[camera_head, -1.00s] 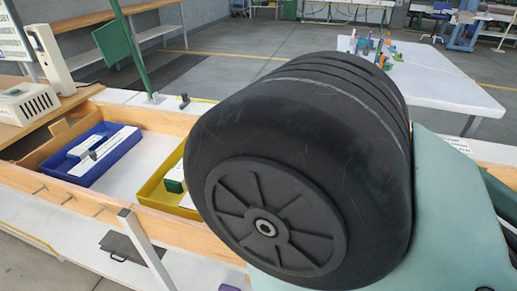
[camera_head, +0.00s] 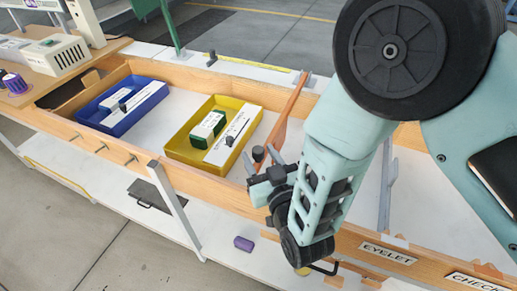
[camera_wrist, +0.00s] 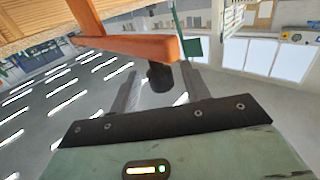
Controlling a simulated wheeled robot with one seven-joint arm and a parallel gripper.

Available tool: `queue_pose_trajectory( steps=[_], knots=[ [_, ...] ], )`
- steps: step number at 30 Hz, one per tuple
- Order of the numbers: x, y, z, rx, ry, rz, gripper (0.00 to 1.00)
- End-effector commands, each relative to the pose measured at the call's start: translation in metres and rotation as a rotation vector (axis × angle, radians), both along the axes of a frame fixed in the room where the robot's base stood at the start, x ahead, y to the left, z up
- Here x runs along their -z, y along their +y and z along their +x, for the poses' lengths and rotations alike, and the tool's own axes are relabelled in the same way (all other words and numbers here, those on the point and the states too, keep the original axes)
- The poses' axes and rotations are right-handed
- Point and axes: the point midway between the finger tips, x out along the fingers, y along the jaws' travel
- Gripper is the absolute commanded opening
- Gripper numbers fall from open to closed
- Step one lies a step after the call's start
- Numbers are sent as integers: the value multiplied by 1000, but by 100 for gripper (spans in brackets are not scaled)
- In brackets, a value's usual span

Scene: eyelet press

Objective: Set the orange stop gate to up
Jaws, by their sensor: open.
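The orange stop gate (camera_head: 284,118) is a long bar. In the head view it slants from the back rail toward my gripper; I cannot tell its exact tilt. It also crosses the upper part of the wrist view (camera_wrist: 130,46). A dark round knob (camera_head: 258,154) shows at its near end, and in the wrist view a dark cylinder (camera_wrist: 160,77) hangs below the bar's end. My gripper (camera_head: 266,165) is beside the knob. In the wrist view the fingers (camera_wrist: 160,88) are apart, one on each side of the cylinder; contact cannot be made out.
A yellow tray (camera_head: 178,146) and a blue tray (camera_head: 120,124) with boxes stand left of the gate. A wooden front rail (camera_head: 215,204) carries labels, including EYELET (camera_head: 388,253). A purple block (camera_head: 243,243) lies on the lower shelf. A grey post (camera_head: 175,210) stands in front.

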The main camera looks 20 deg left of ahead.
Motion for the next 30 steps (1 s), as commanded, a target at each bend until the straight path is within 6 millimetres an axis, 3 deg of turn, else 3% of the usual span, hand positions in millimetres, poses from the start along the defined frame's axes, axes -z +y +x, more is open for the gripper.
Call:
queue_pose_trajectory(
  steps=[6, 14, 19, 26, 30],
  knots=[
    [0, 9, 11, 1, -1, -1, 47],
    [0, 10, 12, 0, -1, -1, 47],
    [0, 10, 12, 0, 0, 0, 2],
    [-5, 10, 12, 1, 7, 1, 0],
    [-22, 10, 13, 0, 36, 5, 0]
  ],
)
